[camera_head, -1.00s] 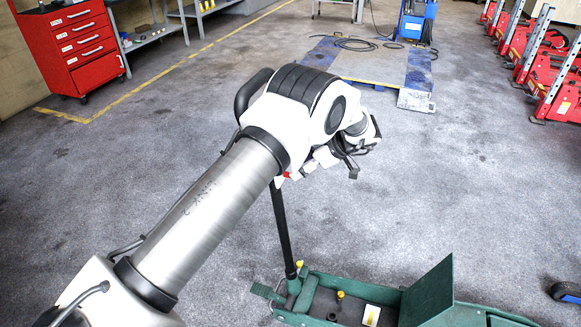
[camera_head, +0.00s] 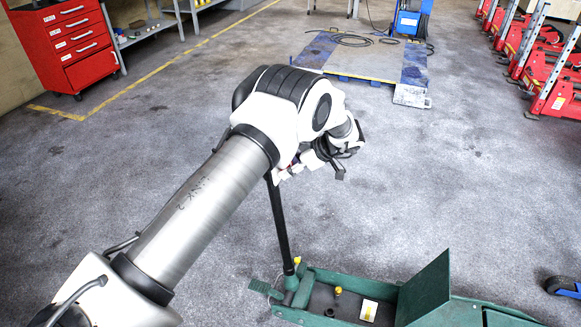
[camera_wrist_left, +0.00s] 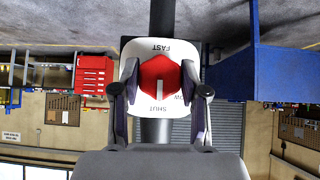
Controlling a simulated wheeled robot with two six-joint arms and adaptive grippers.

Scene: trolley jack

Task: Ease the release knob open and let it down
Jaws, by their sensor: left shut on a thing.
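The red release knob (camera_wrist_left: 158,78) sits on a white plate (camera_wrist_left: 160,47) in the left wrist view. The plate reads FAST at the top and SHUT at the bottom, both upside down, with a third word partly hidden at the right. A pale line on the knob points down toward SHUT. My left gripper (camera_wrist_left: 160,92) is shut on the knob, one finger on each side. In the head view my left gripper (camera_head: 338,160) is above the green trolley jack (camera_head: 318,312), and the knob is mostly hidden. The jack's black handle (camera_head: 278,218) stands nearly upright.
A green panel (camera_head: 428,290) stands up from the jack. A red tool cabinet (camera_head: 72,45) is at the back left, a blue-edged platform (camera_head: 360,65) at the back, and red stands (camera_head: 560,95) at the right. The floor around the jack is mostly clear.

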